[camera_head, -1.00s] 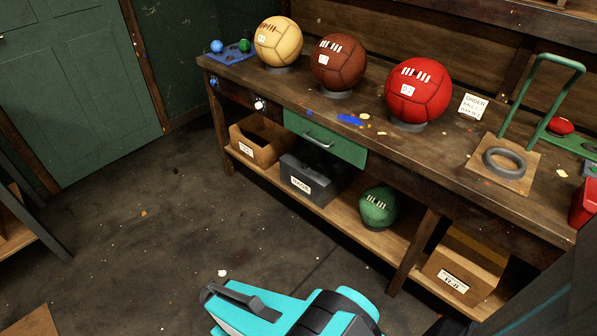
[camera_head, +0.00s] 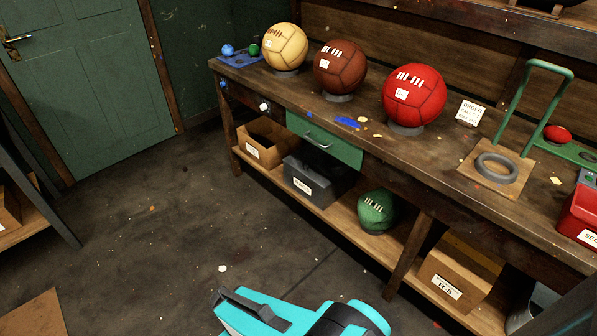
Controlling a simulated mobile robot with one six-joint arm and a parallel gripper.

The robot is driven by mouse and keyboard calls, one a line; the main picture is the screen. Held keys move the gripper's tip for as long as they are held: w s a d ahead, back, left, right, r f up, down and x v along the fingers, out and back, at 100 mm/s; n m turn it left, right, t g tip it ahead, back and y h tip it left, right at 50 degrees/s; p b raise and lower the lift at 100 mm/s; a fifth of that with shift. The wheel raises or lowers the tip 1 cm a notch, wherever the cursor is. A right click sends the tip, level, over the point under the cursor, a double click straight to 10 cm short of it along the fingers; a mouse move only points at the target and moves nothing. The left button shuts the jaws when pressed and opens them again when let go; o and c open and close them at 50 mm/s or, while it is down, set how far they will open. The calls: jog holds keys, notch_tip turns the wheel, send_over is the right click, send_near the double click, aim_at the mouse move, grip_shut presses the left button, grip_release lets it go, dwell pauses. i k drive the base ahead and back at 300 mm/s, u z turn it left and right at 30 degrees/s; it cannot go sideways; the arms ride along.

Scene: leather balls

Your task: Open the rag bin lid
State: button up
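A dark grey box (camera_head: 316,178) with a white label stands on the lower shelf under the workbench, between an open cardboard box and a green ball. It looks like the rag bin, but its label is too small to read surely. Its top looks closed and is partly shaded by the bench. My teal arm end with my gripper (camera_head: 228,300) shows at the bottom centre, in front of and below the shelf, well apart from the box. One dark finger-like part shows; the rest is cut off by the frame edge, so its opening is hidden.
The workbench (camera_head: 448,158) carries cream, brown and red balls on stands. A green drawer (camera_head: 325,140) is above the box. The open cardboard box (camera_head: 264,144), green ball (camera_head: 378,211) and another carton (camera_head: 460,270) share the shelf (camera_head: 330,212). The floor (camera_head: 150,235) before it is mostly clear.

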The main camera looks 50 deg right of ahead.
aim_at(316, 164)
jog(key=z, duration=0.15)
jog(key=i, duration=0.95)
jog(key=u, duration=0.05)
